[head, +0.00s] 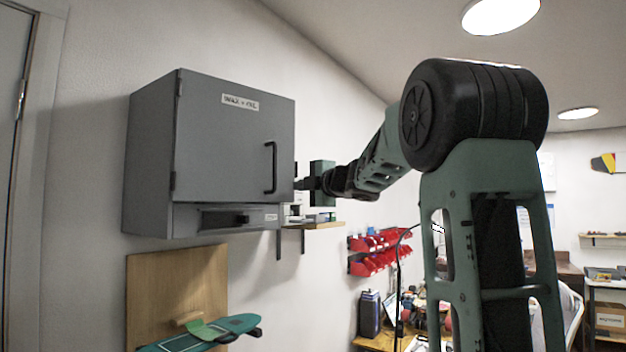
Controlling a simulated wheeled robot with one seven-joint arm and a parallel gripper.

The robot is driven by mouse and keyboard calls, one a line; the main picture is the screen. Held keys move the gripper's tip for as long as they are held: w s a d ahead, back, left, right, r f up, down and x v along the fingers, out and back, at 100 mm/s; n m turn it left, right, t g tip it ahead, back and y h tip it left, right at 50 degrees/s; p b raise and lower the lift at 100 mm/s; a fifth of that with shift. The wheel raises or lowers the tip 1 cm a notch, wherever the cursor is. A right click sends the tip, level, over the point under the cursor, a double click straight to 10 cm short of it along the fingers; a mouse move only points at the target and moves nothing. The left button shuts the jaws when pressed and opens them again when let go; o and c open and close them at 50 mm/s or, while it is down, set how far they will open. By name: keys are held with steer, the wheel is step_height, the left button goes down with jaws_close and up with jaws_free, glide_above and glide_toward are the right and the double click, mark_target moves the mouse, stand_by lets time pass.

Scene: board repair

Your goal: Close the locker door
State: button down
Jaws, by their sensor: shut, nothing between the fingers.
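The grey locker (152,150) hangs on the wall at the left of the head view. Its door (228,150) faces me and looks shut or nearly shut against the body; I cannot tell whether a small gap is left at the right edge. A black bar handle (271,167) is near the door's right edge, and hinges show on the left edge. My gripper (300,184) is shut and empty at the door's right edge, beside the handle. Whether it touches the door is unclear, and its tips are partly hard to make out.
A shelf (312,225) with small items is on the wall just right of the locker. Red bins (372,250) hang further right. Below the locker, a teal skateboard deck (200,334) sticks out from a wooden panel (150,275). A cluttered workbench stands at the back.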

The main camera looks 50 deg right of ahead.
steer(key=shift+w+d, duration=0.1)
steer(key=shift+w, duration=0.4)
steer(key=w+n+y+p, duration=0.1)
steer(key=w, duration=0.1)
steer(key=w+d+y+p, duration=0.1)
steer(key=w+p, duration=0.1)
steer(key=w+n+y+p, duration=0.1)
steer(key=w+y, duration=0.1)
steer(key=w, duration=0.1)
steer(key=shift+w+d+r+n, duration=0.1)
steer(key=shift+d+r+n, duration=0.1)
steer(key=shift+n, duration=0.1)
steer(key=shift+w+y+p, duration=0.35)
steer(key=shift+y, duration=0.05)
steer(key=shift+a+n, duration=0.1)
steer(key=shift+n, duration=0.2)
steer(key=shift+w+a, duration=0.1)
